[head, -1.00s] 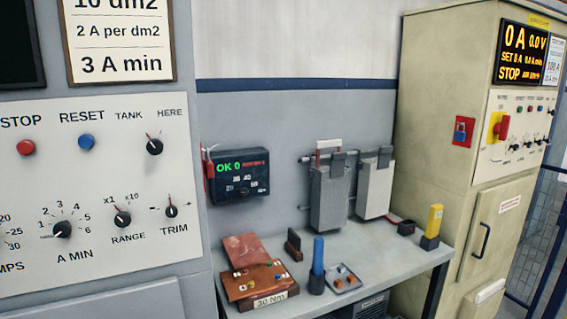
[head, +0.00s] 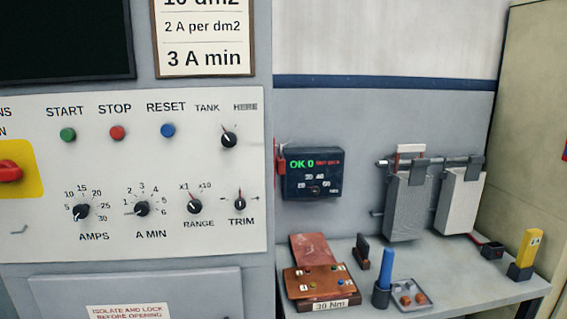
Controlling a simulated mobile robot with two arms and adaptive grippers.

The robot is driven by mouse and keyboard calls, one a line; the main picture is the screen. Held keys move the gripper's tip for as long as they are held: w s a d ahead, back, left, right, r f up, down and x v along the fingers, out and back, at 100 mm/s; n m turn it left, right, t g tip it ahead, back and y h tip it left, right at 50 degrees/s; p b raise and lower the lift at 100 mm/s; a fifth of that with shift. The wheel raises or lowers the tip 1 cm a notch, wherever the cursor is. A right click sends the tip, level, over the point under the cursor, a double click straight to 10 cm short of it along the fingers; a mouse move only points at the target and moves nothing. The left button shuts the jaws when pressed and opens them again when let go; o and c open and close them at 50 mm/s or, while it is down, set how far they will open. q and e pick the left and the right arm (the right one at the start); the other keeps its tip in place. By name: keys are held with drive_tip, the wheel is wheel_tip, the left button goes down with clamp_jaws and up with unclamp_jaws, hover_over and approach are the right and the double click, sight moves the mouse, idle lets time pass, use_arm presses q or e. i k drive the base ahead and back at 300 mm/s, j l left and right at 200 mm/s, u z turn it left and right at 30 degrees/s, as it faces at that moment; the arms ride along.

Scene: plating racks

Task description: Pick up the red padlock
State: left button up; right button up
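A small red object (head: 281,158) hangs at the left side of the dark display box, by the edge of the grey control cabinet. It looks like a padlock with a shackle, but it is too small to be sure. A sliver of a red plate (head: 564,152) with some blue shows at the far right edge, mostly cut off. Neither of my grippers is in view.
The bench (head: 455,282) holds a brown case (head: 318,282), a blue-handled tool (head: 385,268), a small tray (head: 427,302) and a yellow device (head: 526,250). Two grey holders (head: 405,215) hang above it. The control cabinet (head: 150,240) fills the left.

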sight(280, 161)
drive_tip(key=i+l+u, duration=0.1)
drive_tip(key=l, duration=0.2)
drive_tip(key=i+l+u, duration=0.1)
drive_tip(key=l, duration=0.25)
drive_tip(key=i+l+u, duration=0.1)
drive_tip(key=i+l, duration=0.15)
drive_tip(key=i+l+u, duration=0.1)
drive_tip(key=l, duration=0.3)
drive_tip(key=i+l+u, duration=0.1)
drive_tip(key=l, duration=0.25)
